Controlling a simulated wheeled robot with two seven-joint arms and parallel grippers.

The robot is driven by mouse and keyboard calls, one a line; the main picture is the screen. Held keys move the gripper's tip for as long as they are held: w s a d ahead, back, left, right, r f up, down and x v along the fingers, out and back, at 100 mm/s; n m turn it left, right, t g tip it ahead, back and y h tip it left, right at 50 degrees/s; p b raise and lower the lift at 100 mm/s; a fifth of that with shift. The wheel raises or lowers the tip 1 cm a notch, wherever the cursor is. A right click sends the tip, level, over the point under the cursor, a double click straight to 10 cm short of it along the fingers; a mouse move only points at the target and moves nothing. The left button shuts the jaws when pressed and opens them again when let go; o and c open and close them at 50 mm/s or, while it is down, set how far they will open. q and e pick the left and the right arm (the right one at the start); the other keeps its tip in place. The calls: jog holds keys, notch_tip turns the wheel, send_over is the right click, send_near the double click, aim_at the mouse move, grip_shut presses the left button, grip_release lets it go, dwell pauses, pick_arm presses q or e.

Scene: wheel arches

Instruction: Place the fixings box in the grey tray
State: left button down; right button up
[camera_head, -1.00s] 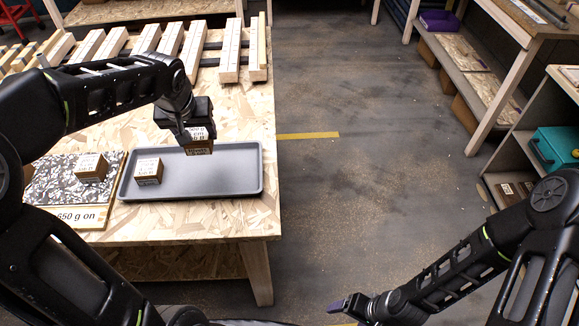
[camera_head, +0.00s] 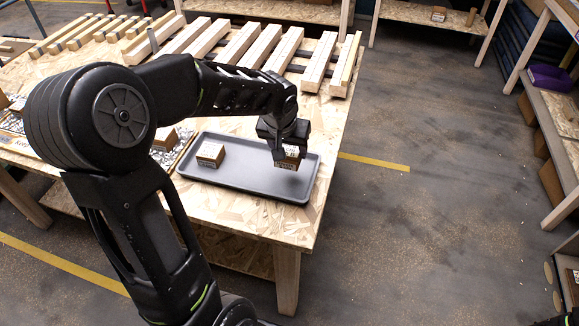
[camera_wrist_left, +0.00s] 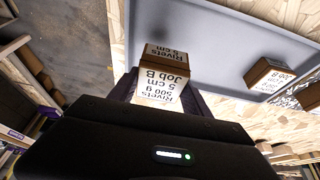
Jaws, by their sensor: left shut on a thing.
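My left gripper (camera_head: 285,150) is shut on a small brown box with a white label (camera_head: 290,160). In the left wrist view this held box (camera_wrist_left: 163,87) reads Rivets, 500 g, 5 cm, Job B. It is over the right half of the grey tray (camera_head: 240,185), seemingly a little above its floor, with a shadow beneath. A second brown box with a white label (camera_head: 210,154) sits in the tray's left half. It also shows in the left wrist view (camera_wrist_left: 268,75).
A speckled board (camera_head: 180,150), partly hidden by my left arm, lies left of the tray with another box (camera_head: 165,138) on it. Wooden slats (camera_head: 240,45) lie behind the tray. The table's right edge is close to the tray.

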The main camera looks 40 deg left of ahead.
pick_arm(q)
jog(key=shift+f, duration=1.1)
jog(key=shift+f, duration=0.1)
jog(key=shift+f, duration=1.8)
jog(key=shift+f, duration=0.1)
jog(key=shift+f+b, duration=0.1)
jog(key=shift+b, duration=0.35)
jog(key=shift+c, duration=2.4)
grip_release()
